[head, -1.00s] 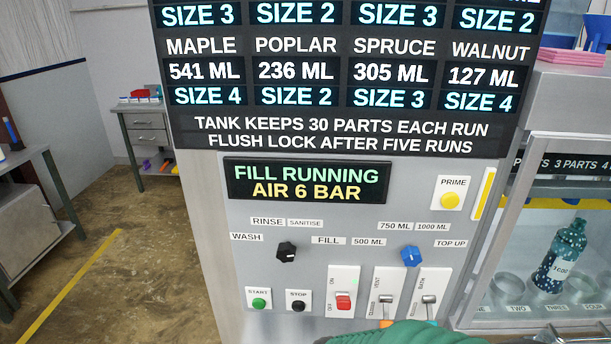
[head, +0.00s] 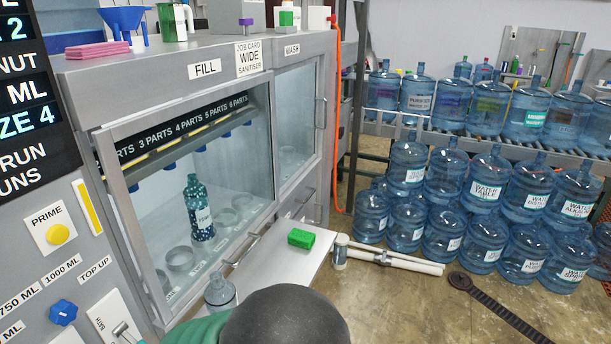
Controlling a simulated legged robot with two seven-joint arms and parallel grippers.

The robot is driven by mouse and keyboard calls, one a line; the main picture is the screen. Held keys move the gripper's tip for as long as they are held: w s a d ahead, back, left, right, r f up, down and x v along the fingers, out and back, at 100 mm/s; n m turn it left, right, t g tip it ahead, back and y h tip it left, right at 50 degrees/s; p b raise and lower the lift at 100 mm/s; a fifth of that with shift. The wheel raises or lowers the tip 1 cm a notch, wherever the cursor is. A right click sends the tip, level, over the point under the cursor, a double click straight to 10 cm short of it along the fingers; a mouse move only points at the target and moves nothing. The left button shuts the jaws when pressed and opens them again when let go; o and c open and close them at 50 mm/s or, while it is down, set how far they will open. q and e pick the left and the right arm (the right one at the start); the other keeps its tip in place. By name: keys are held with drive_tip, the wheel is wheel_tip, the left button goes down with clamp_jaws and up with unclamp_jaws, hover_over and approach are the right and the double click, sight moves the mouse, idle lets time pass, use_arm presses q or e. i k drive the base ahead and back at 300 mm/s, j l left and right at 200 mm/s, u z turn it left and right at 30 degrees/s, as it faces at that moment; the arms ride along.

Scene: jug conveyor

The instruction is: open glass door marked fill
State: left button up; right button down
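The glass door (head: 225,165) under the FILL label (head: 205,69) appears shut, its grey frame flush with the cabinet front. A silvery bar handle (head: 241,250) shows near its lower edge. Behind the glass stands a teal bottle (head: 199,208) with a dark speckled lower half and a label. Empty round holders (head: 180,258) sit beside it. A dark rounded part and a green part of my arm fill the bottom middle. Neither of my grippers shows.
The WASH door (head: 297,125) is to the right. A white shelf (head: 275,262) in front holds a green block (head: 301,238); a clear jug (head: 220,293) is near it. Blue water jugs (head: 480,185) crowd the right. A dark strap (head: 495,308) lies on the floor.

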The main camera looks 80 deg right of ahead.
sight(104, 139)
drive_tip(key=z, duration=1.95)
drive_tip(key=i+u, duration=0.35)
drive_tip(key=i+j, duration=0.05)
drive_tip(key=i, duration=0.05)
